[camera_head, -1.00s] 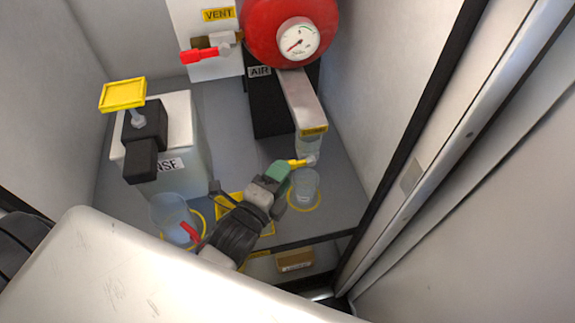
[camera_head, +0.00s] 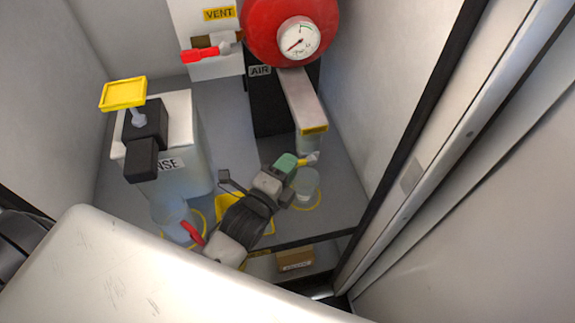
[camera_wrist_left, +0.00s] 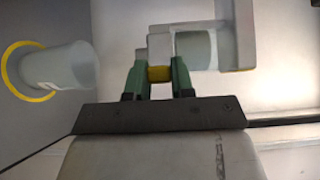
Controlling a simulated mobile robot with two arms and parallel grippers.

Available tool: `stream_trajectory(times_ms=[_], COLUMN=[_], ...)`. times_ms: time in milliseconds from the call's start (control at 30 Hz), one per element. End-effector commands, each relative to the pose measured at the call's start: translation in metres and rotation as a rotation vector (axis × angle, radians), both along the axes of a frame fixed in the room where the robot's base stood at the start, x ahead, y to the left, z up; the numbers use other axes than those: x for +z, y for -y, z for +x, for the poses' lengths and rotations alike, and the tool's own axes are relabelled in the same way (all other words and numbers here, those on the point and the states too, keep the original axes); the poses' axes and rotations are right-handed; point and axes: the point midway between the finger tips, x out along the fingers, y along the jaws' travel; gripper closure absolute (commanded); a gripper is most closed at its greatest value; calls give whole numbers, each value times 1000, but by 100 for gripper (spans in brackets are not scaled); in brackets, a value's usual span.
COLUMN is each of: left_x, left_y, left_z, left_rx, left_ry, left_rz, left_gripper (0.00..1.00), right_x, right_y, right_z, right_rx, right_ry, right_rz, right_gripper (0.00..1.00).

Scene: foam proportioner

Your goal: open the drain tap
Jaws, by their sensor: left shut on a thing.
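My left gripper (camera_head: 294,163), with green fingertips, reaches in from below left and meets the handle. In the left wrist view, the green fingers (camera_wrist_left: 158,78) are shut on the yellow handle (camera_wrist_left: 159,73), one on each side. The fingers hide part of the handle. My right gripper is not in view.
A clear cup (camera_head: 304,184) stands on a yellow ring below the tap. The red tank (camera_head: 275,25) carries a gauge. A white rinse container (camera_head: 185,130) with a black pump and another clear cup (camera_head: 172,215) are at left. The cabinet's right wall is close.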

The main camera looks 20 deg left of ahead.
Motion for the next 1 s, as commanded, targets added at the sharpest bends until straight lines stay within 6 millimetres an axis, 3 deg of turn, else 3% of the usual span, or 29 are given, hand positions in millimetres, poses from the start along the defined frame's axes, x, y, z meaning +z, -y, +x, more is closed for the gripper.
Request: stream_trajectory(times_ms=[267,700,800,1000], left_x=[-8,-24,-27,-31], left_y=[0,3,4,6], left_z=[0,2,3,5], left_rx=[0,1,1,1], left_ry=[42,199,229,283], left_rz=[-64,-297,-342,-423], left_gripper=[100,100,100,100], right_x=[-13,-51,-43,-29], right_y=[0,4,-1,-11], right_z=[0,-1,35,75], right_rx=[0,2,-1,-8], right_ry=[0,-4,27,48], right_rz=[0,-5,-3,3], right_gripper=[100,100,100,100])
